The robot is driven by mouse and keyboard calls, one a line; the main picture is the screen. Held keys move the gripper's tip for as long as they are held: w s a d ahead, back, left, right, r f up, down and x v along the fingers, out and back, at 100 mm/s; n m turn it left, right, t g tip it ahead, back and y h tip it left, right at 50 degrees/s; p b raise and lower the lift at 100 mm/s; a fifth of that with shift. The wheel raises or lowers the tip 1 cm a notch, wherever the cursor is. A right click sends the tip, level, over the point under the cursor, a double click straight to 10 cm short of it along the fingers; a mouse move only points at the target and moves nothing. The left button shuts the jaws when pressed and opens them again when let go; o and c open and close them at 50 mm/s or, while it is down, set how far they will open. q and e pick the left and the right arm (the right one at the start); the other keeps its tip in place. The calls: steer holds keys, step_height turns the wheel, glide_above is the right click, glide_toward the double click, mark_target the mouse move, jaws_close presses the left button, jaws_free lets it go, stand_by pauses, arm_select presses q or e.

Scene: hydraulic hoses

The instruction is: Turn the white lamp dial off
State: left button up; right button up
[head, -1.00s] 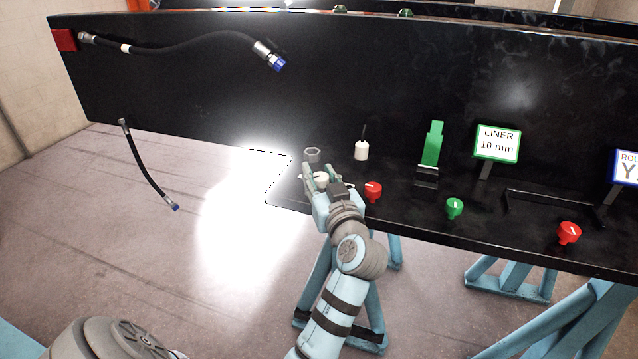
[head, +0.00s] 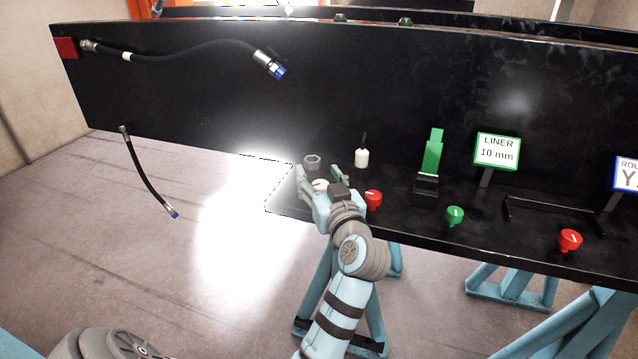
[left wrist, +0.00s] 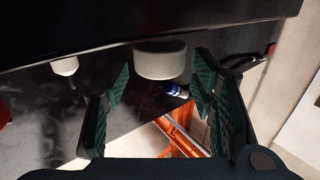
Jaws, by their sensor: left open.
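The white lamp dial (head: 320,185) sits near the front left end of the black bench, partly hidden by my left gripper (head: 331,180). That gripper is open, with one finger on each side of the dial. In the left wrist view the dial (left wrist: 160,60) is a pale round knob just beyond the fingertips of the open gripper (left wrist: 158,90), between them and with gaps on both sides. The mark on its face cannot be read. My right gripper is out of view.
A red dial (head: 373,199) is close on the right, then a green dial (head: 455,216) and another red dial (head: 569,240). A black hose (head: 180,45) hangs along the back panel.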

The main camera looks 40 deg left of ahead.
mark_target(319, 183)
arm_select(q)
step_height(319, 183, up, 8)
steer(key=shift+r, duration=0.25)
steer(key=shift+s+a+f, duration=0.1)
